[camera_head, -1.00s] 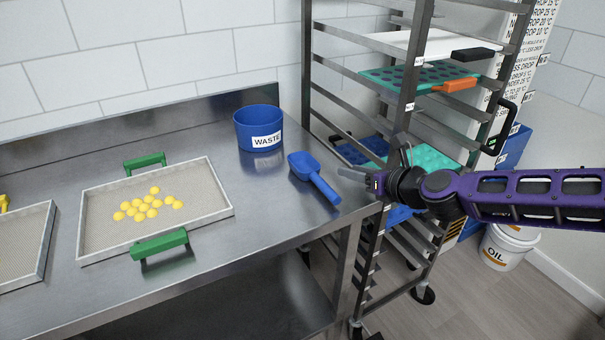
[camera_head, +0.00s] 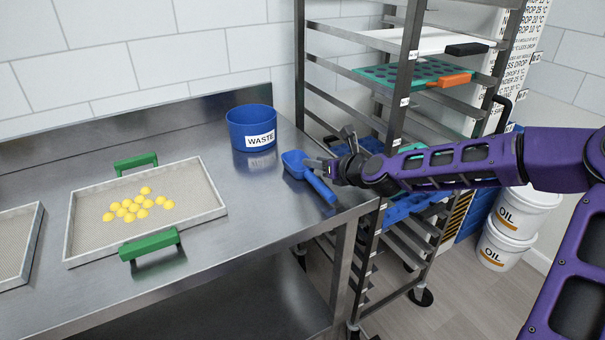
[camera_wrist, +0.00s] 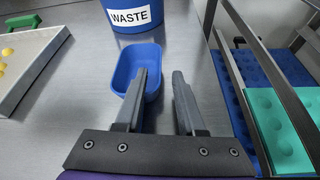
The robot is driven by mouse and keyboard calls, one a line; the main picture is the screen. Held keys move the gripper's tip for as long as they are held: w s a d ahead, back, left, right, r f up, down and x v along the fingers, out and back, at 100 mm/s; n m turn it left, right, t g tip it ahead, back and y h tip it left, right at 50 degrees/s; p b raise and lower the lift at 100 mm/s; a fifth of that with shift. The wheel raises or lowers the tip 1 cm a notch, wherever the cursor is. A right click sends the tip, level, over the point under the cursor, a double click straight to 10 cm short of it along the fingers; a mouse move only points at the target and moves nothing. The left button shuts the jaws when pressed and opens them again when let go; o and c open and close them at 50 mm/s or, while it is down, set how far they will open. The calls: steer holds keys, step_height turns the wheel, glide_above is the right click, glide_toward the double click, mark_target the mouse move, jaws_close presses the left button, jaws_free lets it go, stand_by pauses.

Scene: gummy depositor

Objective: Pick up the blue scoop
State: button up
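The blue scoop (camera_head: 318,184) lies on the steel table near its right end, with its bowl (camera_head: 294,163) toward the back and its handle toward the front edge. My gripper (camera_head: 322,168) is over the scoop, coming in from the right. In the wrist view, the scoop's bowl (camera_wrist: 138,66) shows beyond my gripper's fingertips (camera_wrist: 160,75). The left finger overlaps the scoop in that view, and the handle is hidden there. I cannot tell whether the finger touches the scoop.
A blue WASTE bucket (camera_head: 249,132) stands behind the scoop. A mesh tray (camera_head: 215,208) with yellow gummies and green handles lies to the left. A metal rack (camera_head: 399,105) with trays and moulds stands close on the right. White OIL buckets (camera_head: 494,246) are on the floor.

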steer(key=shift+x, duration=1.8)
jaws_close()
